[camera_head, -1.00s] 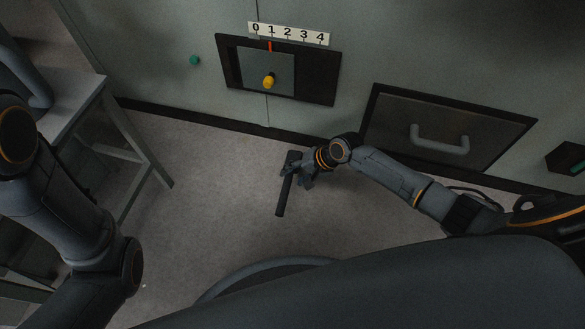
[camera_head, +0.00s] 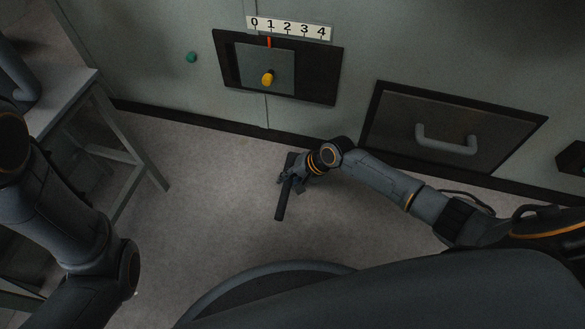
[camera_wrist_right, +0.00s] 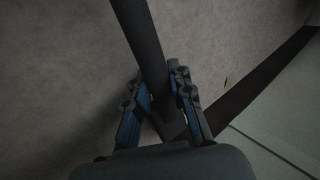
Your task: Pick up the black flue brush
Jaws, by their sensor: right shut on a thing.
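The black flue brush (camera_head: 282,201) is in my right gripper (camera_head: 289,177), near the foot of the grey wall. In the head view its dark handle points down toward me, and its wider end is partly hidden by the gripper. In the right wrist view the brush handle (camera_wrist_right: 143,40) runs up from between the two fingers of the gripper (camera_wrist_right: 160,95), which are closed around it. I cannot tell whether the brush touches the floor. My left arm shows at the left of the head view, but its gripper is out of the picture.
The grey wall holds a recessed panel with a yellow knob (camera_head: 267,78) under a 0–4 scale (camera_head: 289,28), a green button (camera_head: 191,57) and a drawer-like door with a handle (camera_head: 446,140). A grey table (camera_head: 62,95) stands at left. Floor (camera_head: 200,190) between is clear.

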